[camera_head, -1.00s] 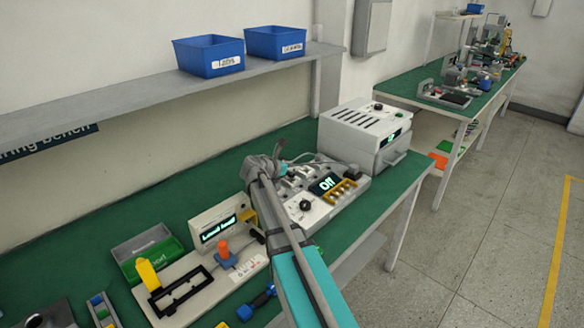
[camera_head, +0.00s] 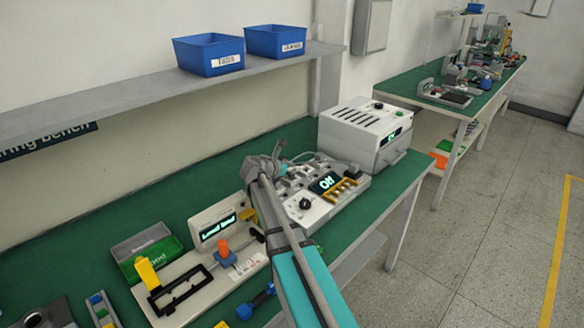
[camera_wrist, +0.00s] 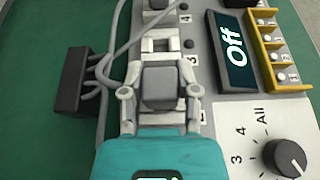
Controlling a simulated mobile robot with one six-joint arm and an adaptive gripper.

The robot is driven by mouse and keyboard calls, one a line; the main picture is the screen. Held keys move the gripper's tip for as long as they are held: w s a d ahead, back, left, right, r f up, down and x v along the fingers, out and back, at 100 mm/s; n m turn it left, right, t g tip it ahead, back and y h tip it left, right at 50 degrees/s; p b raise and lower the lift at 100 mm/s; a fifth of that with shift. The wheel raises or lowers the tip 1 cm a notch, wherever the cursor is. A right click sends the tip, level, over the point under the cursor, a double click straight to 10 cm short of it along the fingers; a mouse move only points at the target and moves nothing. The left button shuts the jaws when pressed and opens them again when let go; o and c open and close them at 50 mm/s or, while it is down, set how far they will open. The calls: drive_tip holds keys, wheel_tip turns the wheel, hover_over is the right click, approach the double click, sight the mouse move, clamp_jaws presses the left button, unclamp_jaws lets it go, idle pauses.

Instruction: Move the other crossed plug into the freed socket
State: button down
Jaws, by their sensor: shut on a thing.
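My gripper (camera_wrist: 160,92) is shut on a grey plug (camera_wrist: 160,88), with one pale finger on each side of it. I cannot tell whether this plug is seated or lifted. Just beyond it is an empty pale socket (camera_wrist: 161,46), near a label that looks like 3. Another dark plug (camera_wrist: 158,4) shows at the top edge of the wrist view. Grey cables run to a dark block (camera_wrist: 75,82) at the left. In the head view my gripper (camera_head: 272,160) is over the left part of the white tester (camera_head: 312,208) and hides part of its sockets.
The tester has a display reading "Off" (camera_wrist: 232,50), a black dial (camera_wrist: 286,158) and a yellow terminal strip (camera_wrist: 275,50) on its right. A white box unit (camera_head: 350,135) stands behind it. A second fixture (camera_head: 190,285) is at the front left. Green bench is bare behind the tester.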

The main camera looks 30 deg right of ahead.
idle(0.4)
drive_tip(key=shift+c, duration=1.3)
unclamp_jaws()
wheel_tip(320, 180, up, 7)
drive_tip(key=p, duration=0.6)
drive_tip(key=shift+f+p, duration=0.2)
drive_tip(key=shift+p, duration=0.1)
drive_tip(key=s+d+r+p, duration=0.2)
drive_tip(key=s+r+p, duration=0.2)
drive_tip(key=s, duration=0.6)
drive_tip(key=shift+s+d, duration=0.2)
drive_tip(key=shift+d, duration=0.1)
